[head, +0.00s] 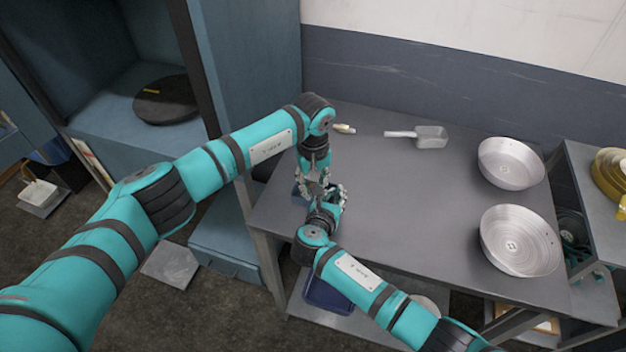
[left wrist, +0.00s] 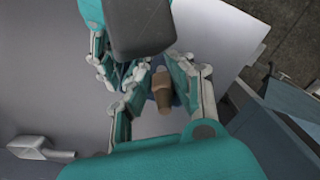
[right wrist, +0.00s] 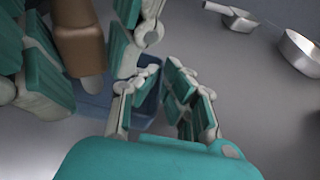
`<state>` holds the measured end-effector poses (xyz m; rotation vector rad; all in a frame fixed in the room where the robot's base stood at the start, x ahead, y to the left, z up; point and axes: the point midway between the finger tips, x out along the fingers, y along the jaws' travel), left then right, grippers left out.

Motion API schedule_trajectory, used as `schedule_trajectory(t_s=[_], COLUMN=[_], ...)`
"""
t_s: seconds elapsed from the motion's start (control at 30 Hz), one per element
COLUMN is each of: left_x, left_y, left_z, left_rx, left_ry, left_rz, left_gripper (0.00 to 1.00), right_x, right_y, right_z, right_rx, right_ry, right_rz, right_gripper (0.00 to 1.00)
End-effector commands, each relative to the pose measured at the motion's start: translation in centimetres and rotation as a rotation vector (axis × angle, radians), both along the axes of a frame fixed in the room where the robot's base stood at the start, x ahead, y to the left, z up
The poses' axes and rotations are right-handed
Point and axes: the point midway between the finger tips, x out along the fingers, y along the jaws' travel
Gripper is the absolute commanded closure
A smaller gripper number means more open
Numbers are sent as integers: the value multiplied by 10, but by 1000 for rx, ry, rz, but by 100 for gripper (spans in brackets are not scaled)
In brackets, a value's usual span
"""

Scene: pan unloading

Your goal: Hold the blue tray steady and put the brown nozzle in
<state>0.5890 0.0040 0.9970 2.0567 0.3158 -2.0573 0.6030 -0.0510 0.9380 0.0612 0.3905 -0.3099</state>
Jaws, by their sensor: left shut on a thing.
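My left gripper (head: 313,180) points down over the near left part of the grey table. It is shut on the brown nozzle (left wrist: 161,90), which shows between its fingers in the left wrist view. In the right wrist view the nozzle (right wrist: 80,45) hangs at upper left, its pale end down, near the blue tray (right wrist: 150,104). The tray sits low on the table, mostly hidden by both grippers. My right gripper (right wrist: 162,72) is at the tray's side. Its fingertips are close together, and I cannot tell whether they grip the rim.
Two metal pans (head: 511,163) (head: 519,241) stand at the table's right. A metal scoop (head: 430,136) and a small pale-and-yellow item (head: 344,128) lie at the back. The table's middle is clear. A blue cabinet (head: 255,80) stands at the left.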

Motion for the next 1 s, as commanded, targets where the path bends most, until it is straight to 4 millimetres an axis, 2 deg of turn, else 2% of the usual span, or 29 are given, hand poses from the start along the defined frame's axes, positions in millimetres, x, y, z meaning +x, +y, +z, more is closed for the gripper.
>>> schedule_trajectory(t_s=[0.43,1.0], left_x=[0,-1], left_y=[0,1], left_z=[-3,-28], left_rx=[1,3], left_ry=[0,2], left_rz=[0,3], left_gripper=[100,100], right_x=[0,0], right_y=[0,0], right_z=[0,0], right_rx=[0,1], right_ry=[0,0], right_rz=[0,1], right_gripper=[100,100])
